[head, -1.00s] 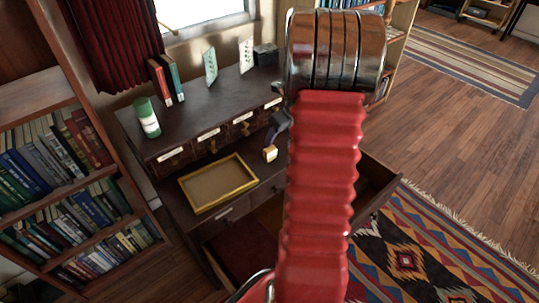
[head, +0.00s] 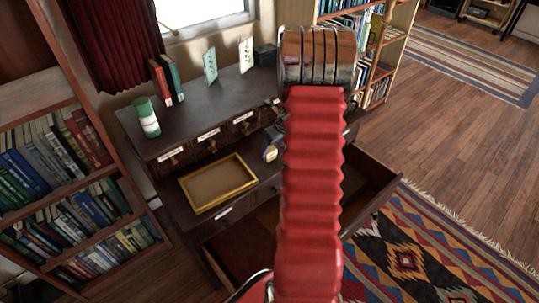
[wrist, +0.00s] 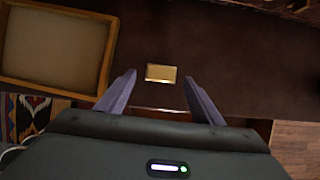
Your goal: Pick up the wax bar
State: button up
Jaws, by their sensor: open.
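The wax bar (head: 270,154) looks like a small pale yellow block on the dark desk, right of the framed tray. In the wrist view the bar (wrist: 161,73) shows a gold-tan top and lies between the tips of my gripper. My gripper (wrist: 159,78) is open and empty, with one purple-grey finger to each side of the bar. The gap between the fingers is wider than the bar. I cannot tell how far above the desk the fingertips are. In the head view my red arm hides most of the gripper.
A yellow-framed tray (head: 205,208) lies just left of the bar. Small labelled drawers (head: 210,141) rise behind it, with a green-and-white can (head: 148,118) on top. An open drawer (head: 372,195) juts out at right. The desk right of the bar looks bare in the wrist view.

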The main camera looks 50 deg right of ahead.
aim_at(271, 149)
jog(key=shift+x, duration=2.6)
jog(key=shift+w, duration=0.1)
jog(key=c, duration=1.2)
jog(key=shift+o, duration=0.2)
jog(key=shift+r, duration=0.2)
notch_tip(271, 149, up, 10)
jog(key=shift+f, duration=0.1)
